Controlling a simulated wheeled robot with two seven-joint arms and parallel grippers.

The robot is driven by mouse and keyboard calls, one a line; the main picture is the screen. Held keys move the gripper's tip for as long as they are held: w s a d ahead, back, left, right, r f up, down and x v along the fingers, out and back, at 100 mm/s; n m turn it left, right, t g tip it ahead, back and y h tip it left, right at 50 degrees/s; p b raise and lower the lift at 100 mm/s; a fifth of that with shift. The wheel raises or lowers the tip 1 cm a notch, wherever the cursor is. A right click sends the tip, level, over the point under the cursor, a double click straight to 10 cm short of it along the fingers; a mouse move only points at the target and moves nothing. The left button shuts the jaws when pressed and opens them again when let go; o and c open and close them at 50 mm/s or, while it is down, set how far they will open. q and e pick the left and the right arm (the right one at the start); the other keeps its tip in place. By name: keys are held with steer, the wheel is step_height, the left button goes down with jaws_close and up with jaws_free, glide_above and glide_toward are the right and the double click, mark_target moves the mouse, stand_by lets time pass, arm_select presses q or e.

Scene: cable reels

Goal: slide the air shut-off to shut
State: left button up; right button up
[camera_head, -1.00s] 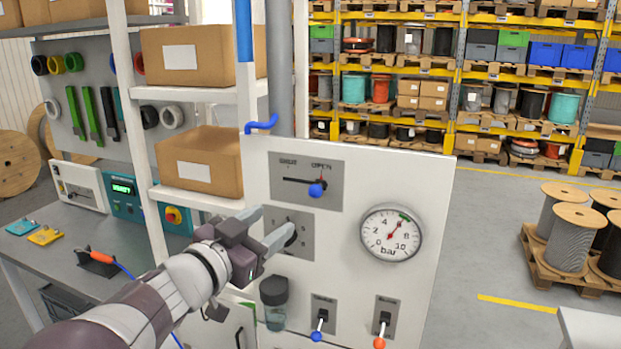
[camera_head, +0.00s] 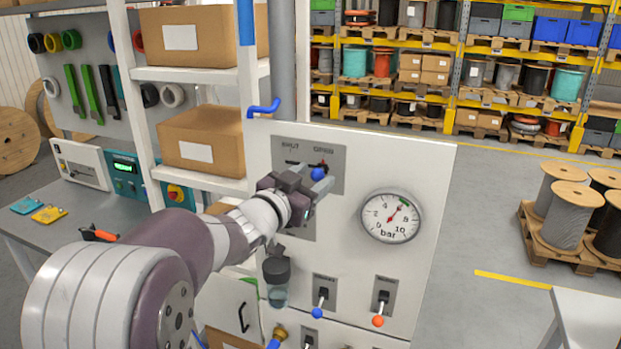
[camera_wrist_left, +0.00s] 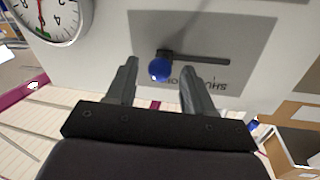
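The air shut-off is a slider with a blue knob (camera_head: 318,174) on a grey plate (camera_head: 336,157) marked SHUT at left and OPEN at right, on the white panel. The knob is at the OPEN end of the slot. The wrist view shows the blue knob (camera_wrist_left: 159,70) and the empty slot (camera_wrist_left: 205,60) running from it toward SHUT. My left gripper (camera_head: 322,180) is open, its fingers (camera_wrist_left: 158,85) one on each side of the knob's line. The knob is just beyond or level with the fingertips; I cannot tell if they touch. My right gripper is not in view.
A pressure gauge (camera_head: 391,215) is right of the plate. Two levers, one blue-tipped (camera_head: 318,312) and one orange-tipped (camera_head: 378,321), sit low on the panel. A filter bowl (camera_head: 278,283) hangs below my arm. A blue pipe handle (camera_head: 264,108) is at the panel's upper left.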

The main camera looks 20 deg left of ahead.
arm_select(q)
jaws_close()
steer(key=a+p, duration=0.2)
steer(key=a, duration=0.4)
steer(key=shift+a+r, duration=0.15)
steer(key=shift+a, duration=0.6)
steer(key=shift+d, duration=0.3)
steer(key=shift+c, duration=0.2)
jaws_free()
steer(key=shift+a, duration=0.15)
steer(key=shift+o, duration=1.2)
steer(key=shift+a, duration=0.15)
steer(key=shift+f, duration=0.2)
